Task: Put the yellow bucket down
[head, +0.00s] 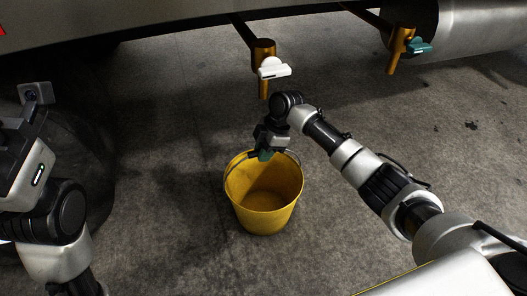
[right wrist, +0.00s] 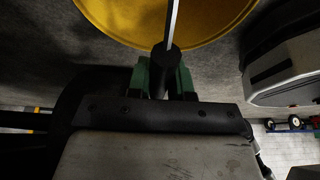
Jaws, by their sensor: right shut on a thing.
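The yellow bucket (head: 265,213) is upright and looks empty in the head view, below a tap with a white lever. My right gripper (head: 264,154) is over its far rim, with green fingertips shut on the bucket's wire handle. In the right wrist view, the green fingers (right wrist: 163,78) close around the handle's black grip (right wrist: 166,62), with the yellow bucket (right wrist: 118,14) beyond. I cannot tell whether the bucket's base touches the floor. My left arm shows at the left edge, but its fingers are out of view.
An orange-brown pipe with a white lever (head: 272,69) hangs beyond the bucket. A second pipe with a teal lever (head: 419,46) is to its right. A large grey metal body overhangs along the top. The concrete floor (head: 175,200) around the bucket is clear.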

